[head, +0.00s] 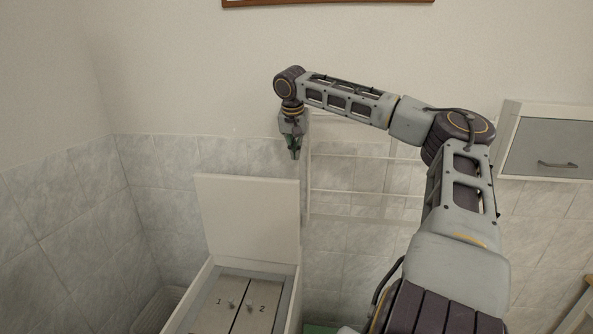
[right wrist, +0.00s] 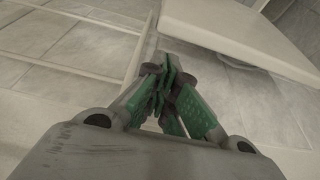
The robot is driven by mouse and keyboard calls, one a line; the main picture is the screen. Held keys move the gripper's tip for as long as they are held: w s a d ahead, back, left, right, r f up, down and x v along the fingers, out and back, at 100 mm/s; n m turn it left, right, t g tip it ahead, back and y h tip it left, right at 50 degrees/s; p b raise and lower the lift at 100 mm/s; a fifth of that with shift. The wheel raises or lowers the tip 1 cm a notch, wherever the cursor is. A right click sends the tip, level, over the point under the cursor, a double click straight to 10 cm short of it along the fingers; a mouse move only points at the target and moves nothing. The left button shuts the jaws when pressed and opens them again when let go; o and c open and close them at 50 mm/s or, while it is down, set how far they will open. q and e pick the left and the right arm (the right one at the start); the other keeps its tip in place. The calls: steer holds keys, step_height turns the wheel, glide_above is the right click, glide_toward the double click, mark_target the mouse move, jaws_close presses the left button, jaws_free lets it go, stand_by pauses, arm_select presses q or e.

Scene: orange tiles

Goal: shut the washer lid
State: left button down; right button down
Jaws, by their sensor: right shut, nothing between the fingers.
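The washer (head: 205,312) is a pale top-loading box at the bottom left of the head view. Its lid (head: 247,212) stands open, nearly upright at the back of the opening. Inside are two grey panels marked 1 and 2 (head: 240,303). My right gripper (head: 294,157) points down, above and just right of the lid's top right corner, and looks apart from it. In the right wrist view its green-padded fingers (right wrist: 168,95) are together with nothing between them. The pale lid (right wrist: 240,30) shows at the upper right there. My left gripper is in neither view.
A pale wall rack (head: 360,190) stands behind my right arm, right of the lid. A grey-fronted cabinet (head: 548,147) hangs at the right. A ribbed pale object (head: 158,310) lies left of the washer. The space above the washer opening looks clear.

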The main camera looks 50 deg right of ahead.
steer(key=shift+w+d+f, duration=0.1)
steer(key=shift+w+f, duration=0.25)
steer(key=shift+f, duration=0.25)
steer(key=shift+p+x, duration=0.9)
steer(key=shift+x, duration=3.55)
steer(key=shift+s+d+f, duration=0.1)
steer(key=shift+s, duration=0.05)
